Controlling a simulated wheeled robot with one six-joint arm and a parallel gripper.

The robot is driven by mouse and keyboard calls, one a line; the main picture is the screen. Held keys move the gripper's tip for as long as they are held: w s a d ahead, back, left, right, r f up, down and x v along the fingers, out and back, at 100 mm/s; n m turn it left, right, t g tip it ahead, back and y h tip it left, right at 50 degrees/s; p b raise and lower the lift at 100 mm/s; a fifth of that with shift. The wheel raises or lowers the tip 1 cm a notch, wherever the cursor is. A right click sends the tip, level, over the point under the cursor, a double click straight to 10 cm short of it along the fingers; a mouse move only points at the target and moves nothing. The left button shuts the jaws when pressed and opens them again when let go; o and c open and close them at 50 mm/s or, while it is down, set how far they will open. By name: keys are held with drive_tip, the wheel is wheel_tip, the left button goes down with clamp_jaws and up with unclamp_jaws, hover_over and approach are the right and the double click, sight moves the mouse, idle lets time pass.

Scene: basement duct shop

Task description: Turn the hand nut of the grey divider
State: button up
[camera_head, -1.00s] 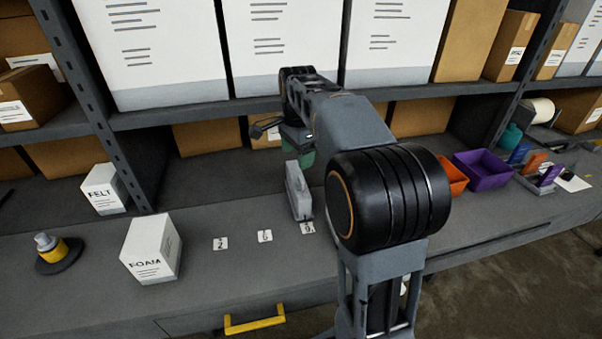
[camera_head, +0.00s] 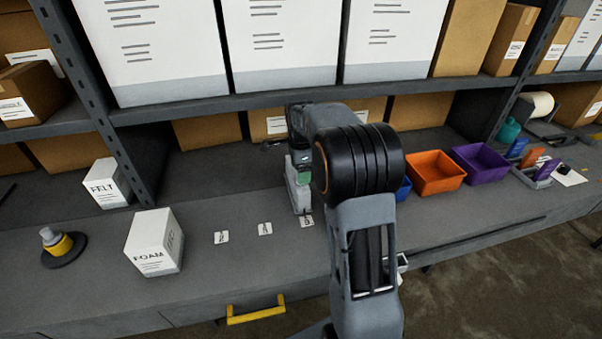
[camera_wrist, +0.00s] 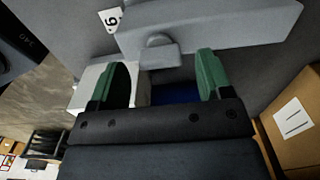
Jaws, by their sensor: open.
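The grey divider (camera_head: 298,192) stands upright on the bench behind a small numbered card, partly hidden by my gripper (camera_head: 301,172). In the wrist view the divider (camera_wrist: 225,28) spans the top of the picture. A small rounded grey knob, which looks like the hand nut (camera_wrist: 162,52), juts from its near side. My gripper (camera_wrist: 165,78) has two green fingertips spread wide, one to the left and one to the right of the knob and a little short of it. Nothing is between the fingers, and I see no contact with the knob.
Orange (camera_head: 435,172) and purple (camera_head: 480,162) bins stand right of my arm, with a blue bin (camera_head: 403,190) partly hidden by it. A FOAM box (camera_head: 153,243), a FELT box (camera_head: 106,184) and a yellow-and-black item (camera_head: 62,247) stand left. The bench between FOAM box and divider holds only flat cards.

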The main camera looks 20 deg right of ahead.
drive_tip(key=shift+f, duration=1)
drive_tip(key=c, duration=0.9)
